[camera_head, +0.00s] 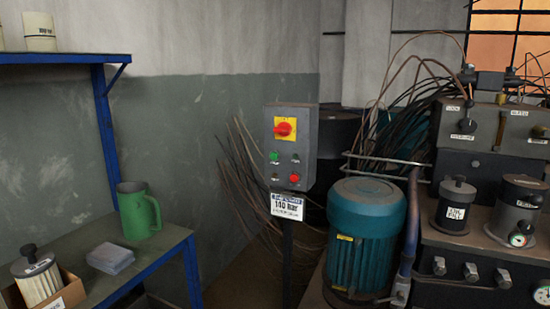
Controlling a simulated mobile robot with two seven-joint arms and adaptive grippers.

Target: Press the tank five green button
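A grey control box (291,146) stands upright on a dark post near the middle of the view. A green button (274,156) is on the left of its front face. A red rotary switch (284,128) on a yellow plate is above it, and a red button (294,177) is at the lower right. A white sign (287,206) reading "140 Bar" is under the box. I cannot read any tank five label. Neither gripper is in view, and nothing covers the box front.
A blue-framed bench (160,268) at the left holds a green jug (139,210), a stack of flat sheets (110,257) and a boxed filter (38,280). A teal motor (366,240) and hydraulic machinery (475,250) fill the right. Thin rods (245,170) lean behind the box.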

